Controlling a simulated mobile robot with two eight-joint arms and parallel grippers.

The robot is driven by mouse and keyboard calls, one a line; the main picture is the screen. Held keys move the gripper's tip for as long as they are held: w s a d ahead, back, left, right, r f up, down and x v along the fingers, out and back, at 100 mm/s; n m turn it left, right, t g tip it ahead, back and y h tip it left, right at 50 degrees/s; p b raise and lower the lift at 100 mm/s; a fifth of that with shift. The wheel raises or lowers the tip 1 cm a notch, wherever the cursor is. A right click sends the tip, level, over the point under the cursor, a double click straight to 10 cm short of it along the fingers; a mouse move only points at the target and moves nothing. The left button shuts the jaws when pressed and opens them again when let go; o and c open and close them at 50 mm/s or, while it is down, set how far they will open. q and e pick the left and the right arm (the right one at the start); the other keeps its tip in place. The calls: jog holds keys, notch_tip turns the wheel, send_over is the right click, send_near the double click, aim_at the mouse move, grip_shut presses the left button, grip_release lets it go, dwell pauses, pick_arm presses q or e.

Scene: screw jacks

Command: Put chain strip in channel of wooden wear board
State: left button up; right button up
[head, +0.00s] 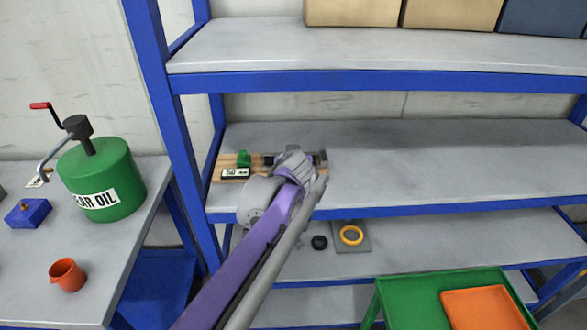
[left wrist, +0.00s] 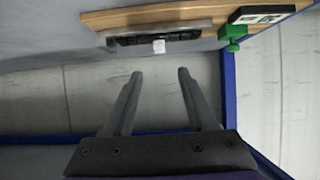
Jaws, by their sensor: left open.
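The wooden wear board (head: 229,160) lies on the middle shelf at its left end, partly hidden by my left arm in the head view. It also spans the top of the left wrist view (left wrist: 150,15). A black chain strip (left wrist: 130,41) with a small pale block on it lies lengthwise along a grey metal strip or channel on the board. I cannot tell whether it is fully seated. My left gripper (left wrist: 159,73) is open and empty, its fingertips apart from the strip and pointing toward it. My right gripper is not in view.
A green block (head: 244,159) and a black-and-white label (head: 235,174) sit at the board's left end. A blue rack post (head: 165,110) stands left of it. The shelf (head: 440,155) right of the board is clear. A yellow ring (head: 352,235) lies on the shelf below.

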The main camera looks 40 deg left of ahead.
pick_arm(q)
jog(key=s+d+f+m+g+h, duration=0.4)
jog(key=s+d+f+m+h, duration=0.3)
jog(key=s+d+f, duration=1.3)
jog(key=s+d+m, duration=0.1)
jog(key=s+d, duration=0.1)
jog(key=s, duration=0.2)
jog(key=shift+s+d+f+h, duration=0.15)
jog(key=shift+d+f+h, duration=0.25)
